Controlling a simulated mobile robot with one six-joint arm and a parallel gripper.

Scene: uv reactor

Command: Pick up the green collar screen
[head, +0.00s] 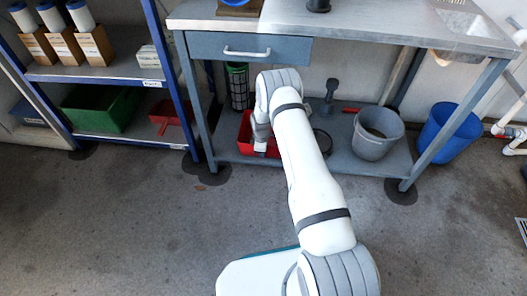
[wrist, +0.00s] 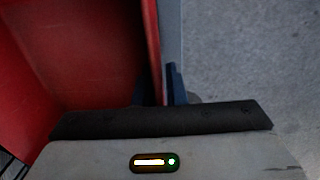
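The green collar screen (head: 238,88) is a dark mesh cylinder with a green band near its top. It stands upright at the back of the bench's lower shelf, to the left of my arm in the head view. My gripper (head: 262,143) is at the red bin (head: 246,136), in front of the screen and apart from it. In the wrist view my dark fingers (wrist: 160,88) lie close together on both sides of the red bin's wall (wrist: 150,45) and appear shut on it. The screen does not show in the wrist view.
The bench's lower shelf (head: 343,163) also holds a grey bucket (head: 376,140) and a dark stand (head: 330,95). A blue bucket (head: 449,130) is at its right. A drawer (head: 250,48) hangs above the screen. Blue shelving (head: 110,69) stands left. The floor in front is clear.

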